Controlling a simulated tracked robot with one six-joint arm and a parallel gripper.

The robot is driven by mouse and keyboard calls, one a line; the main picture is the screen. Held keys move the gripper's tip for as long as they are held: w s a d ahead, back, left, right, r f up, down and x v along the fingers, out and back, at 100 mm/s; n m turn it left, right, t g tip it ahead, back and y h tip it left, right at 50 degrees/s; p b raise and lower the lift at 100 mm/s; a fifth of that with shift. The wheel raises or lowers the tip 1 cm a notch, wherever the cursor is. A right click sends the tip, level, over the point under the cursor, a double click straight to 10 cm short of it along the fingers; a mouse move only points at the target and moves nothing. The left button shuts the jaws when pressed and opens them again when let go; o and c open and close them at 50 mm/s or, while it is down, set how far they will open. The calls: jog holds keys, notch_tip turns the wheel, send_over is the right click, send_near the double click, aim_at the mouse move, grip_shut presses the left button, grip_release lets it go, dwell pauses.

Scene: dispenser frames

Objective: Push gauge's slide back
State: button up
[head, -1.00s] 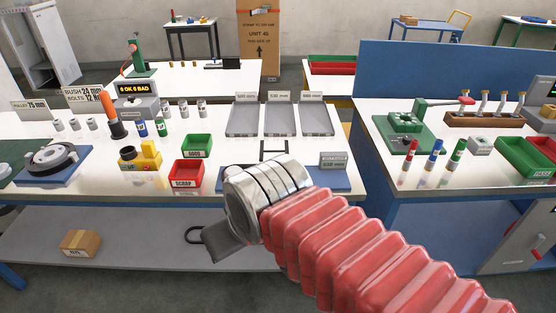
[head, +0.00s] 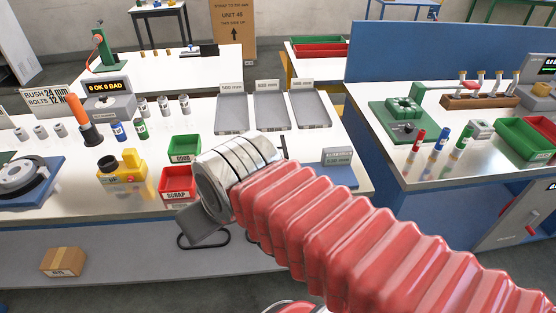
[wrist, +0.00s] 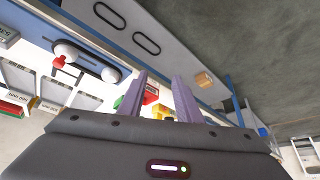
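The gauge shows in the head view as a blue base with a grey display box (head: 338,158), at the front edge of the white bench. My arm hides most of it, and its slide cannot be seen there. In the wrist view a blue base with white rounded parts and a red piece (wrist: 85,60) lies left of the fingers; it looks like the gauge. My gripper (wrist: 158,80) has its two fingers apart with nothing between them. It is off to the side of that base and not touching it.
A red scrap bin (head: 179,184), a green bin (head: 184,148) and a yellow fixture (head: 124,168) stand left of my wrist. Grey trays (head: 271,110) lie behind. A blue-framed bench (head: 375,150) stands to the right, across a narrow gap.

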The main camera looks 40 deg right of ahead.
jog(key=shift+o, duration=0.2)
jog(key=shift+o, duration=1.3)
jog(key=shift+d+f+m+g, duration=0.2)
jog(key=shift+f+m+g, duration=0.15)
jog(key=shift+f, duration=0.2)
jog(key=w+d+f+m+y, duration=0.4)
jog(key=d+f+m+y, duration=0.4)
jog(key=m, duration=0.8)
jog(key=s+d+f+m+t+h, duration=0.1)
jog(key=d+m+t, duration=0.5)
jog(key=d, duration=0.6)
jog(key=s+d+f+m+t+h, duration=0.1)
jog(key=d+f+m+t+h, duration=0.2)
jog(key=d+m+t, duration=0.4)
jog(key=d+f+m, duration=0.1)
jog(key=d+m, duration=0.3)
jog(key=d, duration=0.2)
jog(key=shift+s+f+h, duration=0.15)
jog(key=shift+s+h, duration=0.1)
jog(key=shift+h, duration=0.15)
